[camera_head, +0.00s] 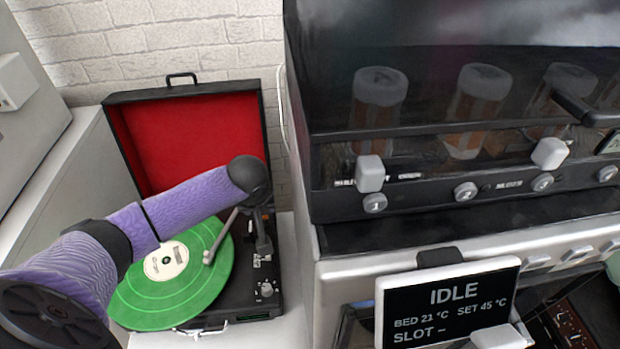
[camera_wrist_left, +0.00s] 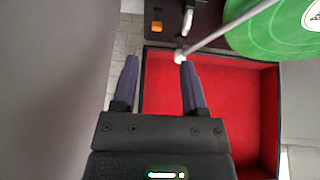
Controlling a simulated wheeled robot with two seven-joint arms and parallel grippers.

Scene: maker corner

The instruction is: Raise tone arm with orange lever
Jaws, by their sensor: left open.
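The record player (camera_head: 262,315) stands open with a green record (camera_head: 195,290) on its deck. Its pale tone arm (camera_head: 222,235) reaches over the record, its head above or on the grooves; I cannot tell which. The tone arm's white rear end (camera_wrist_left: 180,57) shows close to the right finger's tip. My right gripper is out of view.
The raised red-lined lid (camera_head: 190,135) stands behind the deck, and my purple left arm passes in front of it. A large dark machine (camera_head: 440,200) with knobs stands close on the right, with an IDLE display (camera_head: 450,325) at its front. A brick wall is behind.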

